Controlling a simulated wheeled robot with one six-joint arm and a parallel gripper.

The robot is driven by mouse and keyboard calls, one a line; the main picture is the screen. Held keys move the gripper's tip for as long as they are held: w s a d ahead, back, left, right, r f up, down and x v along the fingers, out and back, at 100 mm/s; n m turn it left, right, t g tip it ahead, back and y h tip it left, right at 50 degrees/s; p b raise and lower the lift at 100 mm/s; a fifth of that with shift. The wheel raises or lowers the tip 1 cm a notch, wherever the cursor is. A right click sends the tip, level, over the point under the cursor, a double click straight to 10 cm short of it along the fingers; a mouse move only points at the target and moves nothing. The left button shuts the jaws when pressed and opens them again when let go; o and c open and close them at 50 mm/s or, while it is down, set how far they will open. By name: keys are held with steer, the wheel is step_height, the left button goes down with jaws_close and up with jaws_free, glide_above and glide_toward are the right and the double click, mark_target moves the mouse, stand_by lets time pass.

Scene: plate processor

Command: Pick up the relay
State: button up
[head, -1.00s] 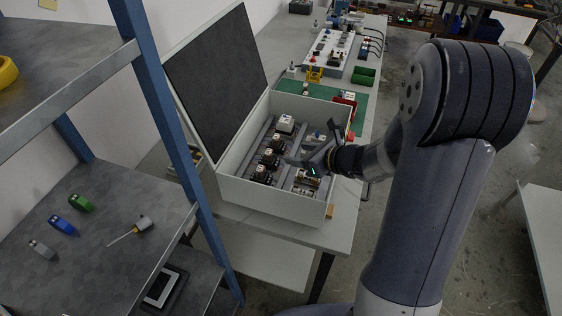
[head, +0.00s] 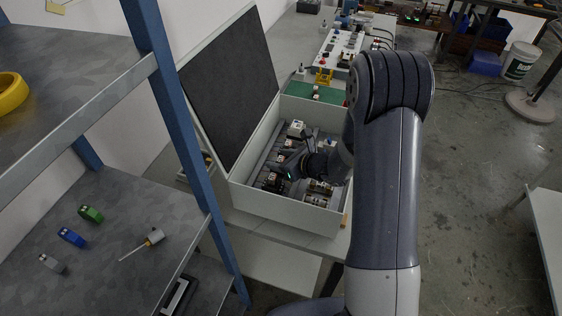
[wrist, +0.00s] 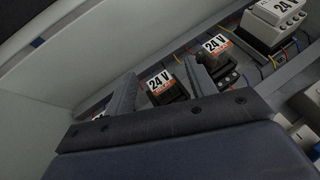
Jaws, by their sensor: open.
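Black relays with white "24 V" labels stand in a row inside an open grey cabinet box (head: 240,195). In the wrist view one relay (wrist: 163,88) shows between the two fingers of my gripper (wrist: 160,68), and part of it is hidden by the gripper body. A second relay (wrist: 220,62) stands just right of the right finger. My gripper (head: 286,168) is open and empty, down inside the box over the row in the head view. I cannot tell whether the fingers touch the relay.
A larger white "24 V" unit (wrist: 272,20) stands farther along the row. The box walls and the raised dark lid (head: 232,85) close in on the left. Coloured wires run by the relays. A blue-posted shelf (head: 170,110) stands at left.

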steer(key=c, duration=1)
